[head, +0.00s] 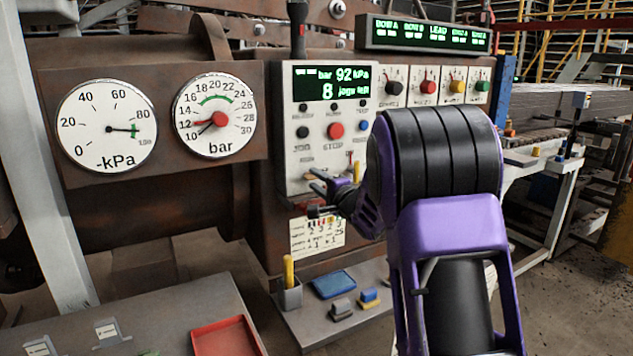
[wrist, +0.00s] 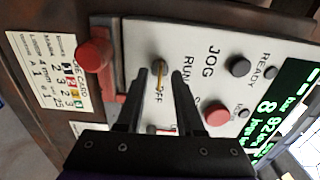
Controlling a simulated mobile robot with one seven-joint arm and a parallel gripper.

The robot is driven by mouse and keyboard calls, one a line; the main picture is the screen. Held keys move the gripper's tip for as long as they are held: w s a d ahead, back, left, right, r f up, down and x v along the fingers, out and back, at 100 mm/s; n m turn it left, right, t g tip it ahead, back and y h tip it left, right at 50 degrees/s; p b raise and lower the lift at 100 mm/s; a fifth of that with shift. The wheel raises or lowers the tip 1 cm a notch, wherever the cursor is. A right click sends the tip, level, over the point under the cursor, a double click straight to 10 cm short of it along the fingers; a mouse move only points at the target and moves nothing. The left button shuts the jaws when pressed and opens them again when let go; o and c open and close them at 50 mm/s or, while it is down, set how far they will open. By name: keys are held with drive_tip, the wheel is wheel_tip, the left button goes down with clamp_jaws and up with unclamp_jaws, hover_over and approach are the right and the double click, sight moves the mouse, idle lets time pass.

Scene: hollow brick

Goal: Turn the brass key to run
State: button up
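The brass key (wrist: 159,72) stands in its switch on the pale control panel (wrist: 195,65). Around it are labels that read JOG, RUN and one partly hidden that looks like OFF. I cannot tell which label the key points to. My gripper (wrist: 155,74) is open, with one dark finger on each side of the key in the wrist view. I see gaps between key and fingers, and cannot tell how deep the fingertips reach. In the head view my gripper (head: 316,193) is at the panel's lower edge, and I cannot make out the key there.
A red knob (wrist: 95,55) juts out close beside the left finger in the wrist view. A red button (wrist: 217,114) and dark buttons share the panel. In the head view, two gauges (head: 107,127) are at left and a grey shelf (head: 300,325) lies below.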

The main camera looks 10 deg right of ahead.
clamp_jaws()
drive_tip(key=shift+n, duration=0.3)
idle(0.4)
drive_tip(key=shift+n+b, duration=3.35)
drive_tip(key=shift+n, duration=5.25)
